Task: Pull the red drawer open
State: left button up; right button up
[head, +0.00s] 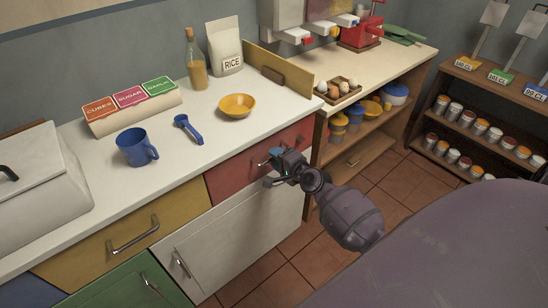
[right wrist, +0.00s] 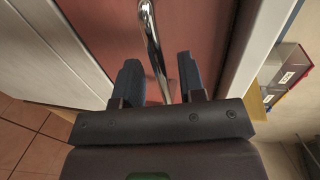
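The red drawer (head: 232,174) is under the counter's right end, and its front looks flush with the cabinet. My right gripper (head: 272,162) is at the right part of this drawer front and hides most of the handle in the head view. In the right wrist view, the red drawer front (right wrist: 100,35) fills the middle, and its shiny metal handle (right wrist: 152,38) runs between the two dark fingers of my right gripper (right wrist: 160,78). The fingers are apart, with gaps visible beside the handle. My left gripper is not in view.
A yellow drawer (head: 135,232) and a white cabinet door (head: 240,240) adjoin the red drawer. A blue mug (head: 135,148), a blue scoop (head: 188,130) and a yellow bowl (head: 236,106) stand on the counter above. An open wooden shelf (head: 385,118) is to the right.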

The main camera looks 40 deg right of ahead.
jog(key=shift+w+f, duration=0.1)
jog(key=shift+w, duration=0.45)
jog(key=shift+c, duration=0.5)
grip_shut()
